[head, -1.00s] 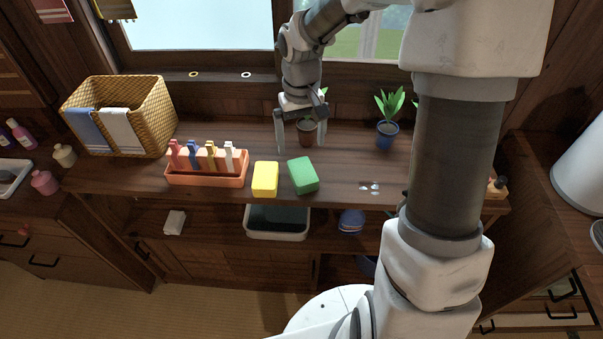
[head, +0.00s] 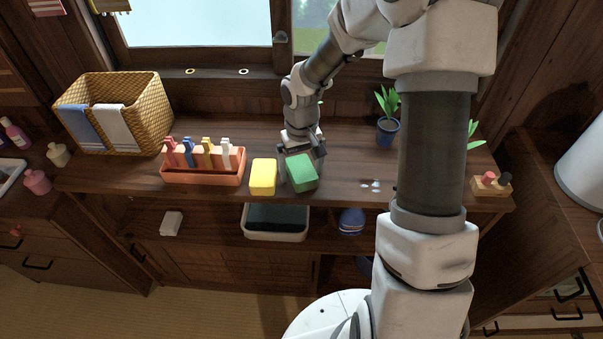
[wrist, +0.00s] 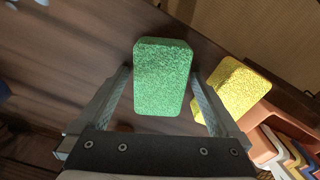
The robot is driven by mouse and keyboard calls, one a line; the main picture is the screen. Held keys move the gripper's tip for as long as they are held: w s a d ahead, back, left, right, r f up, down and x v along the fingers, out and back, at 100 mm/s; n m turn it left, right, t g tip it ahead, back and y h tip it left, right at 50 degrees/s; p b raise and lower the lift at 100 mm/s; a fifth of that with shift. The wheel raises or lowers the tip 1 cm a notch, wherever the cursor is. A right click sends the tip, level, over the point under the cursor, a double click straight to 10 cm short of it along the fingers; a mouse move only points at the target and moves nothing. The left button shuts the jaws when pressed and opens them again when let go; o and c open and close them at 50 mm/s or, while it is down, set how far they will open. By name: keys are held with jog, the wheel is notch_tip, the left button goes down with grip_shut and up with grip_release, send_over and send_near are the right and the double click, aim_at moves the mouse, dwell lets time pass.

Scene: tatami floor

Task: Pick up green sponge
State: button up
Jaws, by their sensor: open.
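The green sponge (head: 301,173) stands on the wooden counter, just right of the yellow sponge (head: 263,177). In the wrist view the green sponge (wrist: 163,77) lies between the two fingers of my gripper (wrist: 164,85), with the left finger close to its left side and the right finger close to its right side. My gripper (head: 301,168) is open, low over the counter, with a finger on each side of the green sponge. The yellow sponge (wrist: 238,90) is just outside the right finger in the wrist view.
An orange rack with clothespegs (head: 203,177) stands left of the yellow sponge. A wicker basket (head: 150,105) is at the back left. A potted plant (head: 387,130) stands behind on the right. Small pale pieces (head: 371,184) lie right of the green sponge on otherwise clear counter.

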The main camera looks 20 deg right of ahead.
aim_at(301, 168)
jog(key=c, duration=1.4)
jog(key=shift+r+p, duration=0.65)
jog(key=shift+r, duration=1.65)
jog(key=s+d+r, duration=0.2)
jog(key=d, duration=0.1)
jog(key=s+d+r+p, duration=0.1)
jog(key=s+d+r, duration=0.1)
jog(key=d, duration=0.1)
jog(key=s+d+r+p, duration=0.1)
jog(key=s+d+r, duration=0.1)
jog(key=d, duration=0.2)
jog(key=shift+r, duration=0.25)
jog(key=o, duration=0.7)
jog(key=shift+c, duration=0.2)
jog(key=c, duration=0.4)
jog(key=shift+c, duration=0.2)
